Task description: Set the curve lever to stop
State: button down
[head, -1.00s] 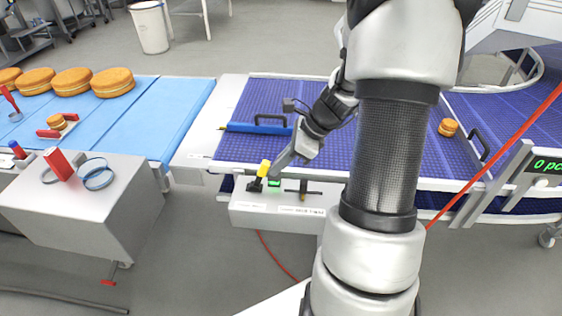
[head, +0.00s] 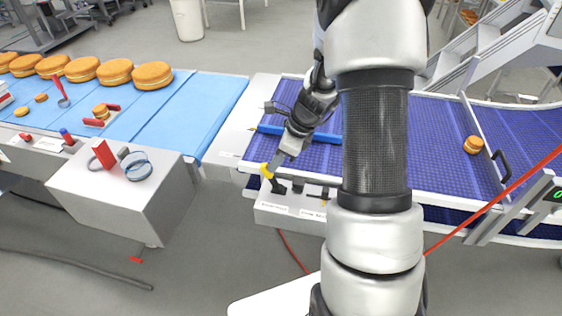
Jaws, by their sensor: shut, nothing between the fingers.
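A lever with a yellow grip (head: 267,171) stands on the front control box (head: 290,212) below the purple belt. It leans to the left from its dark base. Labels sit on the box's front, too small to read surely, so I cannot confirm which lever is the curve lever. A dark handle (head: 318,195) sits farther right on the box, partly hidden by my arm. My gripper (head: 275,164) is shut and empty, its tips right at the yellow grip; I cannot tell whether they touch.
A purple belt (head: 405,130) carries a round cake (head: 473,145) at right. A blue bar (head: 328,138) lies across the belt behind my gripper. A blue belt (head: 215,105) with several cakes is at left. A grey cabinet (head: 110,195) stands at front left. A red cable hangs below.

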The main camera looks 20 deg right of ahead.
jog(key=shift+w+a, duration=0.3)
jog(key=shift+a, duration=0.5)
jog(key=shift+d+r, duration=0.2)
jog(key=shift+d, duration=0.15)
jog(key=a+p+v, duration=0.1)
jog(key=p+v, duration=0.1)
jog(key=v, duration=0.9)
jog(key=shift+w+r, duration=0.35)
jog(key=shift+r, duration=0.15)
jog(key=shift+a, duration=0.15)
